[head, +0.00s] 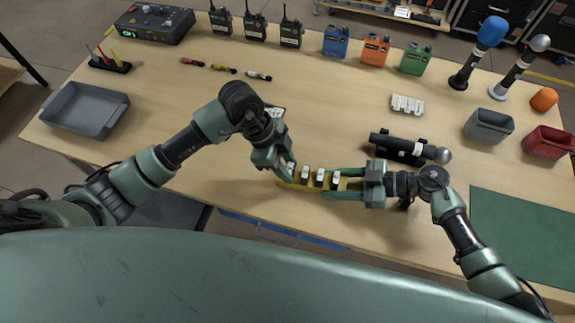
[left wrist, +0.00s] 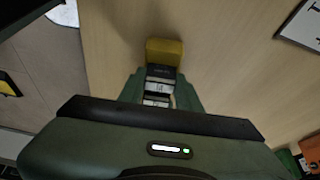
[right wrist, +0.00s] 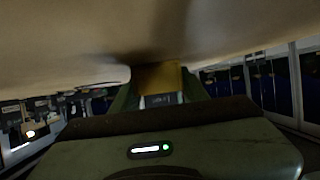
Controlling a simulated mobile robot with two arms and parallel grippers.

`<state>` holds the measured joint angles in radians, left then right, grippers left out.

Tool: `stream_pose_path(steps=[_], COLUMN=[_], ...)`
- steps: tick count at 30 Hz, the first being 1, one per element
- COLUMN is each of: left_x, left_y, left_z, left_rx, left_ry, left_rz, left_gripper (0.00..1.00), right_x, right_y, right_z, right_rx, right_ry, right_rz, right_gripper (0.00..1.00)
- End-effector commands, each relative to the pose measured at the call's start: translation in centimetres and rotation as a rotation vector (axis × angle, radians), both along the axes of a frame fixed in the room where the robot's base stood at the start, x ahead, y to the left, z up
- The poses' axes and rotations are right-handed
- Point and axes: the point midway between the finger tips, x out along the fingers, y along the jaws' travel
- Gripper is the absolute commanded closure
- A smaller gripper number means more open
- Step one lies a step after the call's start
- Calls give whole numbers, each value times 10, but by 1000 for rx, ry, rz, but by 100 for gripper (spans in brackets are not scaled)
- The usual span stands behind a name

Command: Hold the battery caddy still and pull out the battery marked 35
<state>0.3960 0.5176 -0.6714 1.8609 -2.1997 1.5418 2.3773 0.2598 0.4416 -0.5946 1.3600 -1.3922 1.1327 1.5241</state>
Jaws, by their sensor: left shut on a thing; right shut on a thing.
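The yellow battery caddy (head: 311,187) stands near the table's front edge with several white-topped batteries (head: 320,178) in a row. My right gripper (head: 340,185) comes in level from the right and is shut on the caddy's right end. The caddy (right wrist: 158,77) lies between its fingers in the right wrist view. My left gripper (head: 287,172) comes down at the left end, shut on the leftmost battery (head: 291,169). In the left wrist view, dark batteries with pale labels (left wrist: 158,86) show between its fingers, with the caddy's yellow end (left wrist: 163,52) beyond. The markings are too small to read.
A black cylinder-shaped device (head: 400,147) lies just behind my right gripper. A white labelled block (head: 407,104) is farther back. A grey tray (head: 85,109) is at the left, and a green mat (head: 525,235) at the right.

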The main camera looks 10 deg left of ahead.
Motion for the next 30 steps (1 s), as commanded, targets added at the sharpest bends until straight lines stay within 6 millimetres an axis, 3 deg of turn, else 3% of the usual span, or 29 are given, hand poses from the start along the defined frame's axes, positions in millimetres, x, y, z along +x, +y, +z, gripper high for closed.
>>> stream_pose_path(steps=[30], left_x=[1], left_y=[0], left_z=[27], left_rx=[-2], left_ry=[-3], left_rz=[0], left_gripper=[100], right_x=[0], right_y=[0], right_z=[-1], right_rx=[-1], right_ry=[0], right_rz=[1], right_gripper=[97])
